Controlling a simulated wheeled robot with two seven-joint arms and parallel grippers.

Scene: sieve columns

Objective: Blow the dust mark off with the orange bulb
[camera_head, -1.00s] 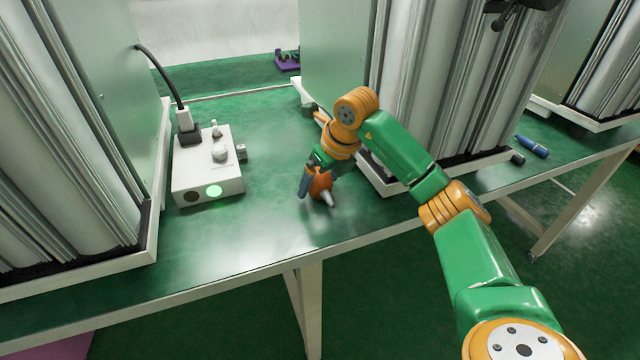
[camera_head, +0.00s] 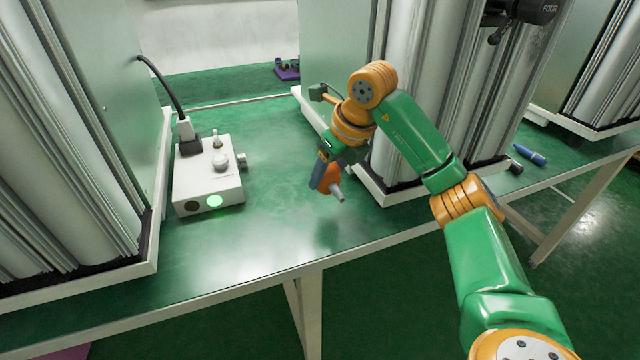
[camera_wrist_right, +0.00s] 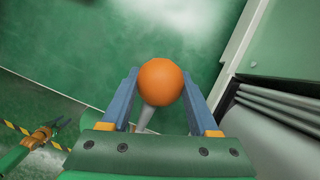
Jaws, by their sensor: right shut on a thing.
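The orange bulb (camera_head: 331,181) has a grey nozzle that points down and to the right in the head view. My right gripper (camera_head: 322,176) is shut on the bulb and holds it above the green bench top. In the right wrist view the orange bulb (camera_wrist_right: 160,82) sits between the two blue fingers of my right gripper (camera_wrist_right: 160,90), with the nozzle partly hidden below it. I cannot make out a dust mark in either view.
A white box (camera_head: 208,180) with a lit green disc, knobs and a black cable stands left on the bench (camera_head: 270,215). Tall columns flank it on both sides. A blue object (camera_head: 530,155) lies at the right. Bench space between box and gripper is clear.

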